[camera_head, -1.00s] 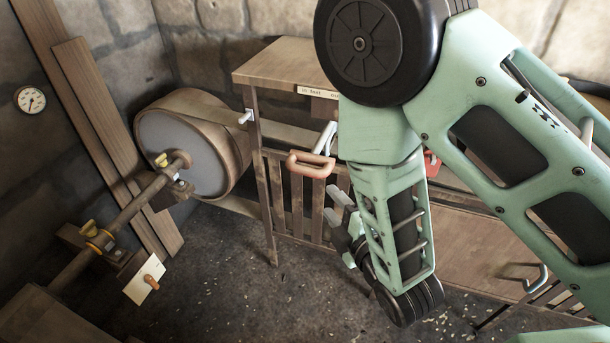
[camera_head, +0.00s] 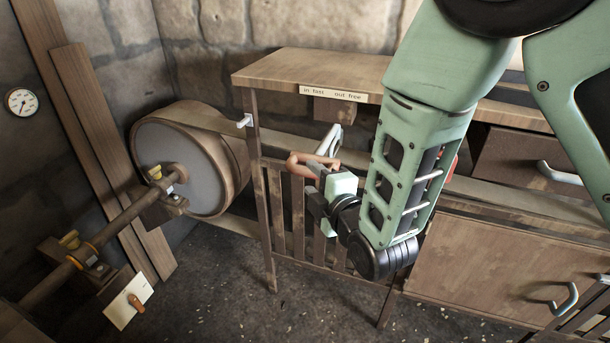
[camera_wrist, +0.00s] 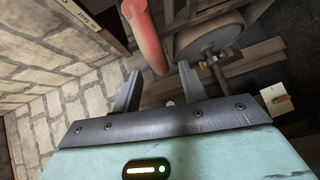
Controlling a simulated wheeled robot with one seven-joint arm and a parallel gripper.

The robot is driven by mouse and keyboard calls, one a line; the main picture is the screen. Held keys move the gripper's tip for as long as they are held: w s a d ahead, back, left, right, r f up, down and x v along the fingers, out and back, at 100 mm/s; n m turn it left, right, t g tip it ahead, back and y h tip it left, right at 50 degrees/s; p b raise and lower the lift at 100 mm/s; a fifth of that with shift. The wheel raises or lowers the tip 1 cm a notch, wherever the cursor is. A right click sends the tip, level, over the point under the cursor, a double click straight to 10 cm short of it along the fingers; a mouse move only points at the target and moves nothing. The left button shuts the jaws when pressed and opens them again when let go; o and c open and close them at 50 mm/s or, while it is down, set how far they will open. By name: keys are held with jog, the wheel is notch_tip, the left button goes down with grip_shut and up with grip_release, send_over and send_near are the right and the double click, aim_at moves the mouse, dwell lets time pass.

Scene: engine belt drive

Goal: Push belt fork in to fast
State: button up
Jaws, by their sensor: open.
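The belt fork's handle (camera_head: 308,162) is a reddish-brown grip on a pale metal fork arm (camera_head: 332,139), below the label reading "in fast" and "out free" (camera_head: 333,93). In the wrist view the reddish handle (camera_wrist: 146,36) lies between and beyond my finger tips. My gripper (camera_wrist: 158,78) is open, its two fingers spread with nothing held. In the head view my gripper (camera_head: 312,190) is right at the handle, partly covering it; I cannot tell whether they touch. The flat belt (camera_head: 285,145) runs from the large pulley (camera_head: 185,165) to the right behind the fork.
A wooden slatted guard (camera_head: 285,210) stands below the handle. A wooden cabinet (camera_head: 490,265) with metal handles is at the right. At the left are a shaft (camera_head: 115,230), a white plate with an orange lever (camera_head: 130,303) and a wall gauge (camera_head: 21,102). The floor in front is bare.

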aim_at(309, 175)
jog(key=shift+x, duration=2.3)
grip_shut()
jog(key=w+d+b, duration=0.1)
jog(key=w+d, duration=0.2)
jog(key=w, duration=0.6)
jog(key=shift+w+d+b, duration=0.15)
jog(key=shift+d+b, duration=0.1)
jog(key=shift+b, duration=0.1)
jog(key=shift+r, duration=0.1)
grip_release()
jog(key=shift+w, duration=0.1)
